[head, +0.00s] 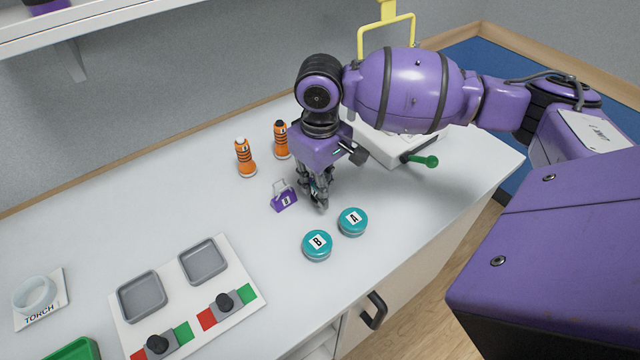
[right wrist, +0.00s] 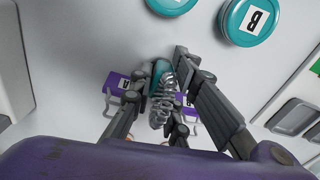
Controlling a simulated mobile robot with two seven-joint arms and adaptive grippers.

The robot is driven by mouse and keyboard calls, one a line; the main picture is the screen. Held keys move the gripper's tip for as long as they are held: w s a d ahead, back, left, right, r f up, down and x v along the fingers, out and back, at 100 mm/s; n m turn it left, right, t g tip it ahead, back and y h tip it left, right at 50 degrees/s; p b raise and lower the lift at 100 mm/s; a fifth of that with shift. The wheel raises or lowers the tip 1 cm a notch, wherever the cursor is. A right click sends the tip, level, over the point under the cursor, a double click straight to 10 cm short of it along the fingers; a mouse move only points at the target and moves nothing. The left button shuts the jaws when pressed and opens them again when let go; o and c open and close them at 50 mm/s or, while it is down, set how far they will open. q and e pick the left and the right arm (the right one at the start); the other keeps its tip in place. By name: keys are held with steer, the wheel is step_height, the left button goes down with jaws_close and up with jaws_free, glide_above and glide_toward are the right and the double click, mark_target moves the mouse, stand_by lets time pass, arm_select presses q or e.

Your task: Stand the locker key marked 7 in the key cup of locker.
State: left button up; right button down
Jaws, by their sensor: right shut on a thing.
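My right gripper (head: 320,207) points down low over the white table. It is shut on a small teal item with a silvery coil, which shows between the fingers in the right wrist view (right wrist: 160,72). Fingers cover much of it, and I can read no number 7 on it. A purple lock-shaped piece (head: 284,201) with a clear loop and white label stands just left of the gripper. The right wrist view shows purple parts on both sides of the fingers, at left (right wrist: 118,83) and right. I cannot make out a locker key cup. My left gripper is not in view.
Teal round tins A (head: 352,221) and B (head: 317,245) are close in front of the gripper. Two orange torches (head: 245,157) stand behind left. A panel with grey trays (head: 141,296) is front left.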

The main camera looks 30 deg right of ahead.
steer(key=c, duration=1.7)
jaws_free()
